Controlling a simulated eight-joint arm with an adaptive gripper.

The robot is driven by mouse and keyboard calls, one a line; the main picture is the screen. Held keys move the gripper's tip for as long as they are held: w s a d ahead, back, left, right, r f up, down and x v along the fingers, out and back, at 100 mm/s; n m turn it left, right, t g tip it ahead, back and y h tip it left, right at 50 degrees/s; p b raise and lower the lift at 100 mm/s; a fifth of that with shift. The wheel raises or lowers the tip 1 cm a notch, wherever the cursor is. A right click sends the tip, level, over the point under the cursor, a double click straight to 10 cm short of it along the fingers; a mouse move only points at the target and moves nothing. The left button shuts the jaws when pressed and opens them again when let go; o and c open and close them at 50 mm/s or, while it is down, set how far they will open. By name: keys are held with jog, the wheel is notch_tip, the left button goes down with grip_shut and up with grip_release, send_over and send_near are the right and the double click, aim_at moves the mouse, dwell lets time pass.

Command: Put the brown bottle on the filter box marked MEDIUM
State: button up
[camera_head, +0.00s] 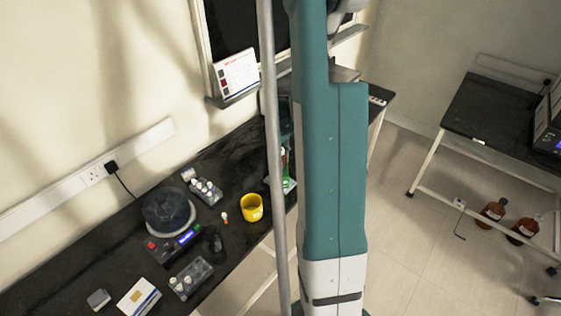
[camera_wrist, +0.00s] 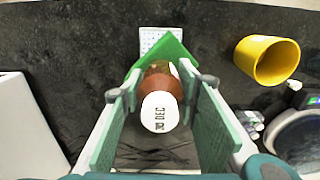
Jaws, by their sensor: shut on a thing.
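The brown bottle (camera_wrist: 158,82) stands between my gripper's fingers in the wrist view, its white cap (camera_wrist: 160,112) with dark lettering facing the camera. My gripper (camera_wrist: 158,95) is shut on it, with a green pad on each side. A green piece (camera_wrist: 178,50) lies just beyond the bottle; whether the bottle touches it or the bench cannot be told. In the head view my arm hides most of the gripper and bottle. I can read no MEDIUM mark. A white box with a yellow patch (camera_head: 138,298) lies at the bench's near left; its print is too small.
A yellow cup (camera_head: 252,207), also in the wrist view (camera_wrist: 267,60), stands near the bench edge. A dark round device (camera_head: 168,212), vial racks (camera_head: 205,190) (camera_head: 190,278) and a small grey block (camera_head: 98,299) occupy the bench (camera_head: 235,150). A white object (camera_wrist: 25,125) fills the wrist view's left.

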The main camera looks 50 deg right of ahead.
jog(key=shift+f, duration=0.15)
jog(key=o, duration=0.9)
jog(key=shift+o, duration=0.2)
jog(key=shift+r+p, duration=0.3)
jog(key=shift+r, duration=5.85)
